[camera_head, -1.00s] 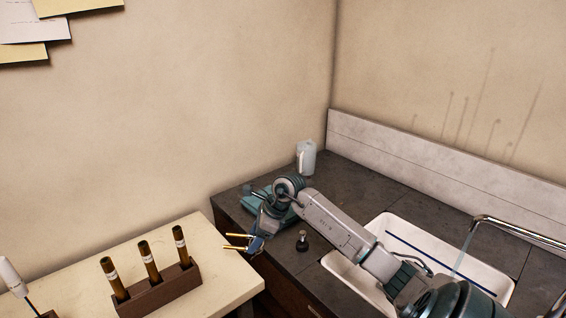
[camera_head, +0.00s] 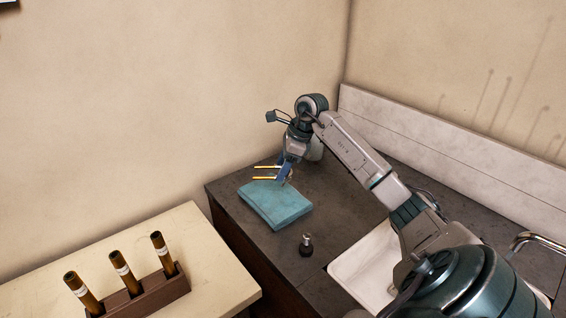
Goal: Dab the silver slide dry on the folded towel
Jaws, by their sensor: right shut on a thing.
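My right gripper (camera_head: 284,173) is shut on a slide with two thin parallel tubes (camera_head: 265,178). The tubes point left and look brass-gold rather than silver here. The slide is over the back part of the folded teal towel (camera_head: 275,204), which lies flat on the dark counter. A small gap seems to show between tubes and towel, but I cannot tell the exact height. The fingertips hide the slide's held end. My left gripper is out of view.
A small dark bottle (camera_head: 306,246) stands right of the towel. A white sink (camera_head: 365,262) with a chrome faucet (camera_head: 535,238) is at right, partly behind my arm.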

